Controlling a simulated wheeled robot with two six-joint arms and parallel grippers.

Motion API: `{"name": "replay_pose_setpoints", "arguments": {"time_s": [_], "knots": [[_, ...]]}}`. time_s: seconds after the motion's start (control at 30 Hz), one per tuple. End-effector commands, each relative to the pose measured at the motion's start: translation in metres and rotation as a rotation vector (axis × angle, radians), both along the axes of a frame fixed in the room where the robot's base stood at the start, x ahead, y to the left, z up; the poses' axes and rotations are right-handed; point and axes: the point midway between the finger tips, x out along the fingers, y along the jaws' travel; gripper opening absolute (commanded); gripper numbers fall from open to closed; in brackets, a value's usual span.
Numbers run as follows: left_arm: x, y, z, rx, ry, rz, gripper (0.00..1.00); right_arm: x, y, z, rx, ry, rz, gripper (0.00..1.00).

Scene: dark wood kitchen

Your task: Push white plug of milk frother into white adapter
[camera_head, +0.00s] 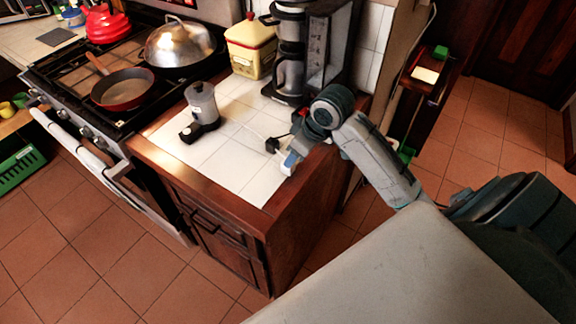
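The milk frother (203,103), a grey jug on a dark base, stands upright on the white tiled counter. A thin pale cord lies on the tiles to its right. A small black piece (272,145) sits near the end of that cord, close to the gripper. My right gripper (288,160) points down at the counter's right edge, with small white, blue and yellow patches at its tip. I cannot tell whether it is open or shut, or whether it holds the plug. I cannot make out the white adapter clearly. My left gripper is not in view.
A coffee machine (290,50) and a yellow canister (251,48) stand at the counter's back. The stove on the left holds a red pan (123,89), a domed lid (180,42) and a red kettle (106,24). The counter's front tiles are clear.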

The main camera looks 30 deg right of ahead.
Motion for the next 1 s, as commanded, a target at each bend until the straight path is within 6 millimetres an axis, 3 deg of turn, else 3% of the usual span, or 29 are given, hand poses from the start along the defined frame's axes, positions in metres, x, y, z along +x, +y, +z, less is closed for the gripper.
{"name": "replay_pose_setpoints", "arguments": {"time_s": [0.43, 0.83, 1.0], "knots": [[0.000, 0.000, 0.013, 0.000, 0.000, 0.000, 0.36, 0.016, 0.012, -0.044, 0.003, 0.003, -0.001, 0.53], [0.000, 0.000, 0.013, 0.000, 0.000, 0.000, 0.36, 0.017, 0.012, -0.048, 0.000, 0.000, 0.000, 0.53], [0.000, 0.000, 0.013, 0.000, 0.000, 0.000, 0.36, 0.017, 0.012, -0.047, 0.000, 0.000, 0.000, 0.19]]}}
